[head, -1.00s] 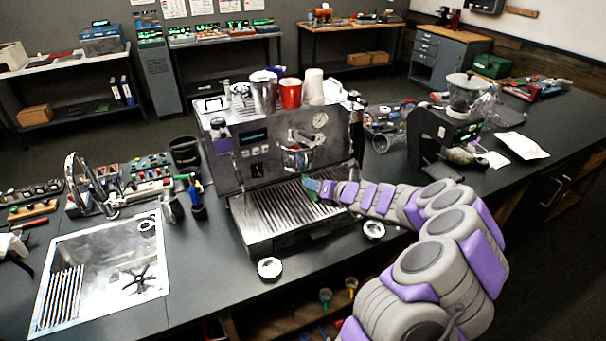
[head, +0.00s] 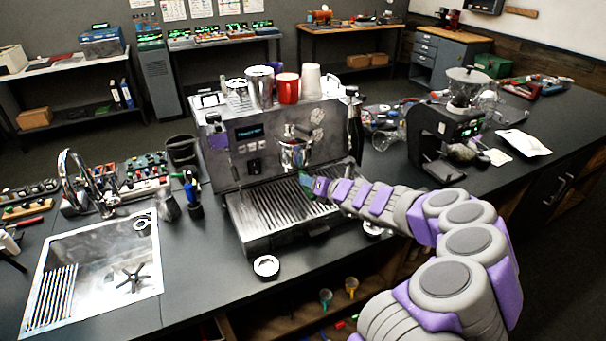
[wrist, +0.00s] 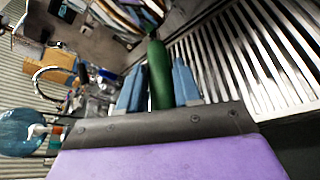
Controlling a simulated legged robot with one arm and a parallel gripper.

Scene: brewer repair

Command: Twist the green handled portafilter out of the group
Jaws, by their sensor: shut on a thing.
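The espresso machine (head: 222,165) stands on the counter, with its chrome group (head: 293,156) on the front above the slatted drip tray (head: 262,210). The green handle (head: 305,180) of the portafilter shows just below the group at my gripper's tip. In the wrist view the green handle (wrist: 158,72) lies between my two blue fingers. My gripper (wrist: 158,88) is shut on it; in the head view my gripper (head: 312,186) reaches in from the right over the tray. The portafilter's head is hard to make out, so I cannot tell how it sits in the group.
A metal cup and a red cup (head: 288,88) stand on the machine. A sink (head: 95,265) is at left and a grinder (head: 440,135) at right. A small round metal part (head: 266,266) lies before the tray. The counter's far right is partly clear.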

